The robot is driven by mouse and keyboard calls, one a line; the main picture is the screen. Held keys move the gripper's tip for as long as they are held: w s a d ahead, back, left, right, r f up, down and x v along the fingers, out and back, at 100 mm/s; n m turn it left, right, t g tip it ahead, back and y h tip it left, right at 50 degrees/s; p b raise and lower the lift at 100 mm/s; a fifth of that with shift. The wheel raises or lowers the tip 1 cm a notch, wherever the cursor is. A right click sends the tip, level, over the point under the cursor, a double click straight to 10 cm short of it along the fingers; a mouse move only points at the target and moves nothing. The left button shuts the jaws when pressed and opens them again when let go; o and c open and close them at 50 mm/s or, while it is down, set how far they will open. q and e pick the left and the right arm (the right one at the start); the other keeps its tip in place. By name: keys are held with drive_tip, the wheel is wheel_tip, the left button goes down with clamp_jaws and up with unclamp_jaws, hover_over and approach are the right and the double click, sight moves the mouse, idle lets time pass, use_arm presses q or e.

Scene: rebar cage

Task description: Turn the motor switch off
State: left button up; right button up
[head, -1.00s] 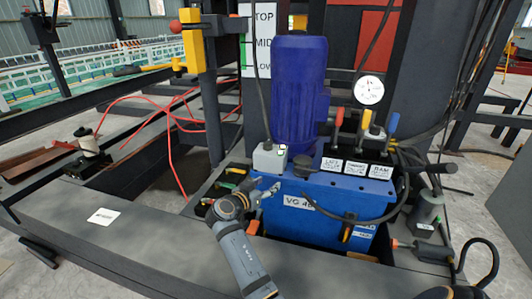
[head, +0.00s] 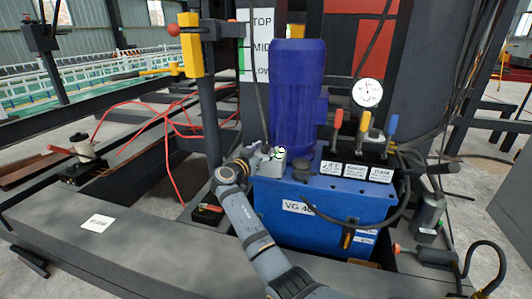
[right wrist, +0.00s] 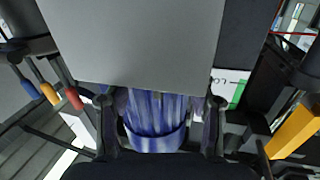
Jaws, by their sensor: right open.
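The motor switch is a small light-grey box (head: 280,158) with a green spot on top, at the front left foot of the blue motor (head: 298,90) in the head view. My right gripper (head: 264,157) is open at the left side of the box and partly covers it. In the right wrist view a large plain grey face (right wrist: 135,40), seemingly the switch box, fills the upper middle close to the camera. The open fingers (right wrist: 160,115) show below it, with the blue motor between them. I cannot tell whether they touch the box. My left gripper is not in view.
The blue pump unit (head: 300,225) carries a gauge (head: 367,92) and several levers (head: 364,122) right of the motor. A post with a yellow bracket (head: 190,55) stands to the left. A hose loops across the unit's front.

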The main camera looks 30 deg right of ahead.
drive_tip(key=shift+w+d, duration=0.15)
drive_tip(key=shift+d, duration=0.25)
clamp_jaws()
